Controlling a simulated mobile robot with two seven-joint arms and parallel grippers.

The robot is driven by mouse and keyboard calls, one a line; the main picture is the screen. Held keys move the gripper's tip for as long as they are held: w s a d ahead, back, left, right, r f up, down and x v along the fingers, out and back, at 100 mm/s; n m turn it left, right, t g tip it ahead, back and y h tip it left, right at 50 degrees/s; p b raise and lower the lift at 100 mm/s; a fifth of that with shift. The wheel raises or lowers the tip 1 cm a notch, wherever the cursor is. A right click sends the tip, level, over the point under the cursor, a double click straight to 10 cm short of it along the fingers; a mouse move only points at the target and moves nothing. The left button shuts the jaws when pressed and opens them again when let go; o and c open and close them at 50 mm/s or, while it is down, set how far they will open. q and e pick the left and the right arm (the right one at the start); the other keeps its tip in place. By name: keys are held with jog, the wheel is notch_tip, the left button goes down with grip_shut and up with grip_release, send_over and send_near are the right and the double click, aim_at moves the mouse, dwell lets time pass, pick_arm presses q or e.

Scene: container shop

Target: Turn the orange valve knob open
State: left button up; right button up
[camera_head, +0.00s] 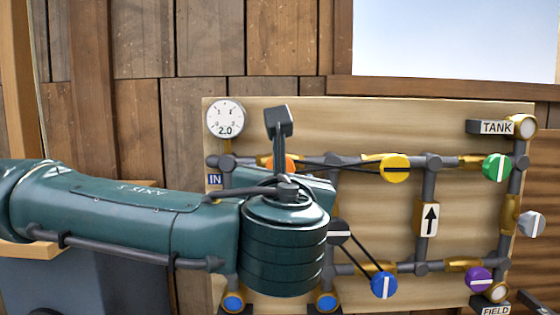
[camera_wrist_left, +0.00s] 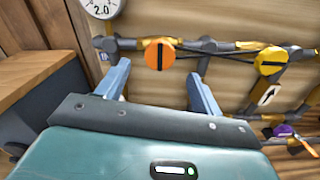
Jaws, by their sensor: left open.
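The orange valve knob (camera_wrist_left: 160,54) is a round disc with a dark bar across its face, on the horizontal pipe near the pressure gauge. In the left wrist view the bar stands upright, across the pipe. My left gripper (camera_wrist_left: 157,72) is open and empty, its two fingers spread apart below and on either side of the knob. The knob seems to lie beyond the fingertips; I cannot tell the gap. In the head view my left gripper (camera_head: 279,125) and wrist cover most of the orange knob (camera_head: 272,161). My right gripper is not in view.
A wooden panel (camera_head: 370,122) carries pipes, a gauge (camera_head: 225,118) reading 2.0, and other knobs: yellow (camera_head: 396,168), green (camera_head: 497,167), blue (camera_head: 384,285), purple (camera_head: 479,280), black (camera_head: 338,232) and grey (camera_head: 531,223). Dark rods run between some knobs.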

aim_at(290, 168)
pick_arm(q)
jog(key=w+p, duration=0.2)
jog(key=w, duration=0.6)
jog(key=shift+w, duration=0.3)
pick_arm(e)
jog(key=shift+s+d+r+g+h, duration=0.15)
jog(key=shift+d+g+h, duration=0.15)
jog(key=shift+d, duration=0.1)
pick_arm(q)
jog(key=c, duration=1)
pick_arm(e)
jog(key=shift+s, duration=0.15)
